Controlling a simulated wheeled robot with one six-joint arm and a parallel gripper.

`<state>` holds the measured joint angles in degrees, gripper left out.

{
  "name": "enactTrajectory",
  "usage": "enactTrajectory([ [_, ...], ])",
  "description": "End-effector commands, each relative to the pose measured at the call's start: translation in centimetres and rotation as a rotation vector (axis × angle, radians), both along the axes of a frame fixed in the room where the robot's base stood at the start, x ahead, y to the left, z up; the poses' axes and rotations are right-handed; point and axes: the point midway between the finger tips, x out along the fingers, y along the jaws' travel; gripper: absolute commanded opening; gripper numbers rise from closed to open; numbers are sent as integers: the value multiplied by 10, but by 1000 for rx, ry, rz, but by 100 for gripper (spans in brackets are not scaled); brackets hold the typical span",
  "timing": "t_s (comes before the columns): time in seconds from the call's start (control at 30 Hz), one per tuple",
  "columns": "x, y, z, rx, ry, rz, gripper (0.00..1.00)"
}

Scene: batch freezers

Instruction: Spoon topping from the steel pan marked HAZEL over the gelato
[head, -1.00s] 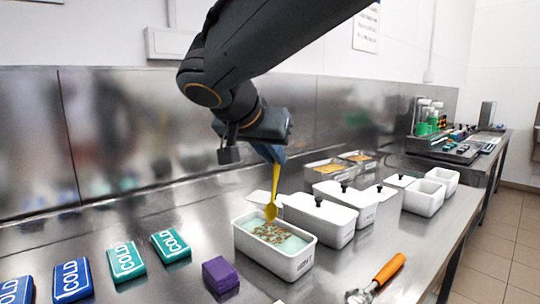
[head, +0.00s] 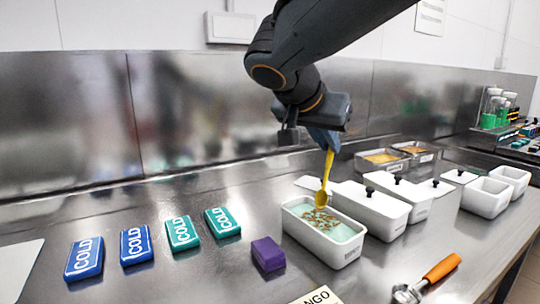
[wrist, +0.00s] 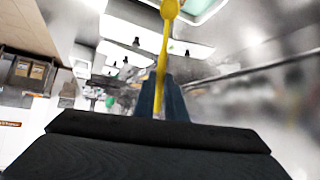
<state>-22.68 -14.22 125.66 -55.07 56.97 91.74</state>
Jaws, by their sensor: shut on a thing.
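My gripper (head: 325,143) is shut on a yellow spoon (head: 325,180), which hangs bowl down. The spoon also shows in the wrist view (wrist: 164,50), between the fingers. The spoon's bowl is just over the open white tub of pale green gelato (head: 342,231). Brown topping bits (head: 319,218) lie scattered on the gelato. Whether the spoon holds any topping is too small to tell. Two steel pans with tan contents stand at the back: a left one (head: 383,170) and a right one (head: 428,156). I cannot read their labels.
Lidded white tubs (head: 382,231) and empty white tubs (head: 488,209) stand right of the gelato. Blue and teal COLD packs (head: 137,245) and a purple block (head: 268,254) lie left. An orange-handled scoop (head: 441,268) lies in front. The counter's back left is clear.

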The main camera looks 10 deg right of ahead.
Motion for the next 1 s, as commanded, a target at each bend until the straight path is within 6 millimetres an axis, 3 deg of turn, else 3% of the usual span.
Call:
enactTrajectory([
  [1.0, 19, -19, -4, 144, 153, -1, 0],
])
